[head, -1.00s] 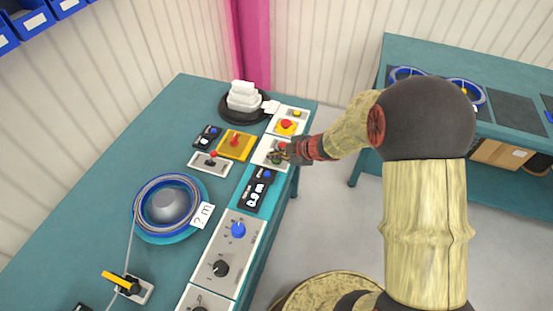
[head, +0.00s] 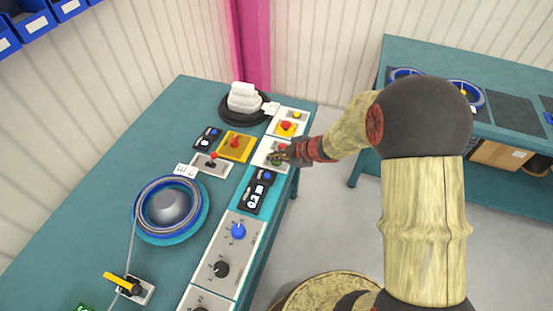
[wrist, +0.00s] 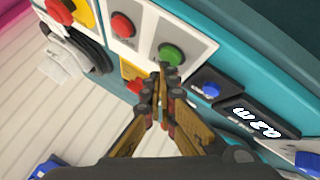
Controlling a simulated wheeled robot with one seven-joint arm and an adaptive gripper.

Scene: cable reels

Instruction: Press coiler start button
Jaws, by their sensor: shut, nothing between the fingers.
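The green start button (wrist: 171,54) sits beside a red button (wrist: 122,25) on a pale panel plate in the wrist view. In the head view the plate (head: 268,163) is partly covered by my gripper (head: 277,155). My gripper (wrist: 163,72) is shut and empty, its tips at the lower edge of the green button. I cannot tell whether they touch it. The coiler (head: 170,208) holds a blue cable coil, with a paper tag at its upper right. The length display (head: 256,193) reads 0.2 m.
A yellow-based red emergency button (head: 286,127) lies just beyond the plate. A blue knob (head: 238,230) and a black knob (head: 221,269) are nearer. A cable runs to a yellow-handled device (head: 122,282). A second bench (head: 440,55) stands at the right.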

